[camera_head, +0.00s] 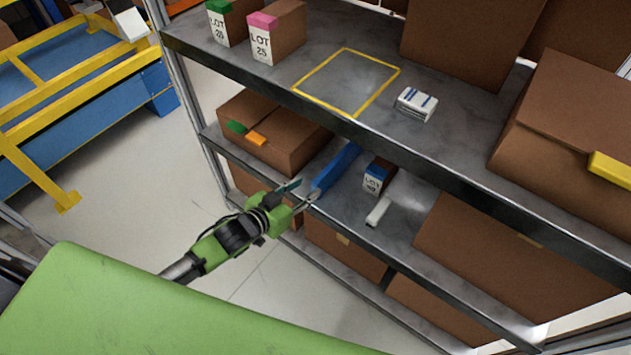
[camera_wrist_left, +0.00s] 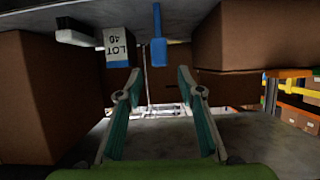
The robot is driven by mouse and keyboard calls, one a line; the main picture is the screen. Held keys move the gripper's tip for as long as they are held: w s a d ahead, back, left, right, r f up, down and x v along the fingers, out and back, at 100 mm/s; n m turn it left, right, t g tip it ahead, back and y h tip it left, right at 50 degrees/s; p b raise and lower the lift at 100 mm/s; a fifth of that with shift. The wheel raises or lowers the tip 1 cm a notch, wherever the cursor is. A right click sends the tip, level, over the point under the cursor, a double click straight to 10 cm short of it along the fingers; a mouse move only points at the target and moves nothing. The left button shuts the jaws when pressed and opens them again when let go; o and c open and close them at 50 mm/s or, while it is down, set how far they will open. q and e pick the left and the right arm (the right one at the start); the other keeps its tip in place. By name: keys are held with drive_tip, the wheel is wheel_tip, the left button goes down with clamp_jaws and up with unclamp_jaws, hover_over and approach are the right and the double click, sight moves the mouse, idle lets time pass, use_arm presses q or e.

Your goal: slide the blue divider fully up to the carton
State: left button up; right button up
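The blue divider (camera_head: 335,170) stands on the middle shelf, right of a brown carton (camera_head: 268,146) with green and orange tape. A narrow strip of shelf seems to show between them. My left gripper (camera_head: 301,192) is at the divider's front end, with fingers spread and nothing between them that I can make out. The left wrist view looks upside down; there the divider (camera_wrist_left: 158,50) lies ahead, between the open fingertips (camera_wrist_left: 158,78), and whether they touch it is unclear. A brown carton (camera_wrist_left: 240,35) is at its right there. My right gripper is not in view.
Right of the divider are a small blue-and-white LOT box (camera_head: 376,177) and a white bar (camera_head: 378,211). A large carton (camera_head: 500,255) stands farther right. The upper shelf's front edge (camera_head: 340,125) overhangs this bay. Floor is free at left.

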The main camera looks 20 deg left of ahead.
sight(315, 183)
use_arm(q)
drive_tip(key=x, duration=0.6)
drive_tip(key=shift+f, duration=0.1)
drive_tip(key=shift+c, duration=0.4)
clamp_jaws()
drive_tip(key=s+d+p, duration=0.1)
drive_tip(key=s+d, duration=0.1)
drive_tip(key=d, duration=0.5)
drive_tip(key=shift+s, duration=0.3)
